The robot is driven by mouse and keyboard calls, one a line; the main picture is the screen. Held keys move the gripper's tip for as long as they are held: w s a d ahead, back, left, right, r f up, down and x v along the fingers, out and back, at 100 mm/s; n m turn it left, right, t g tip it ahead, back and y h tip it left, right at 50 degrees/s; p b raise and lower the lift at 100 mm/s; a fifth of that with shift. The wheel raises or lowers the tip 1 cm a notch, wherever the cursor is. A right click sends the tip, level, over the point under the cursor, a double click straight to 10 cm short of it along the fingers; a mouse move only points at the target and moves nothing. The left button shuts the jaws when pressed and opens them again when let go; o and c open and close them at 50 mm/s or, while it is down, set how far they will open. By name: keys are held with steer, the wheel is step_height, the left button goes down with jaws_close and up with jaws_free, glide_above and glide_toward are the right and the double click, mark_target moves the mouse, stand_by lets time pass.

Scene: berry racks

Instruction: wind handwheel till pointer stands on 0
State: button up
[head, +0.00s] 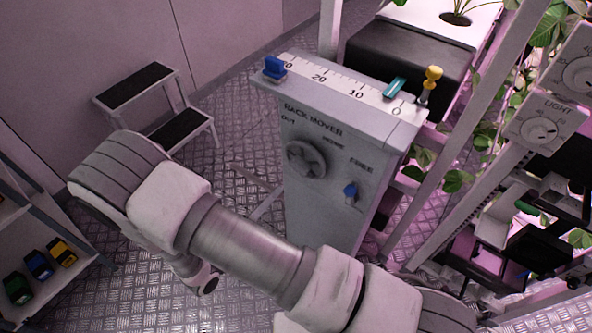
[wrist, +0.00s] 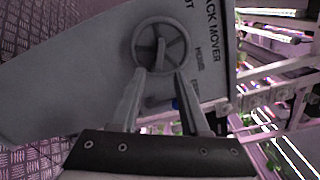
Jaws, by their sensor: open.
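The handwheel (head: 306,160) is a grey spoked wheel on the front of the grey rack mover box (head: 325,215). It also shows in the wrist view (wrist: 161,47). My gripper (wrist: 161,74) is open, its two fingertips apart at the wheel's lower rim; I cannot tell if they touch it. In the head view my gripper is hidden. A white scale (head: 338,85) along the box top reads 0 at right to 30 at left. The teal pointer (head: 395,88) stands between 10 and 0, nearer 0 than 20.
A blue lever (head: 351,193) sits near FREE, right of the wheel. Plant racks (head: 463,185) stand close on the right. A step stool (head: 150,85) stands back left, with floor clear around it.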

mark_target(296, 171)
steer(key=x, duration=1)
steer(key=shift+b, duration=0.3)
jaws_close()
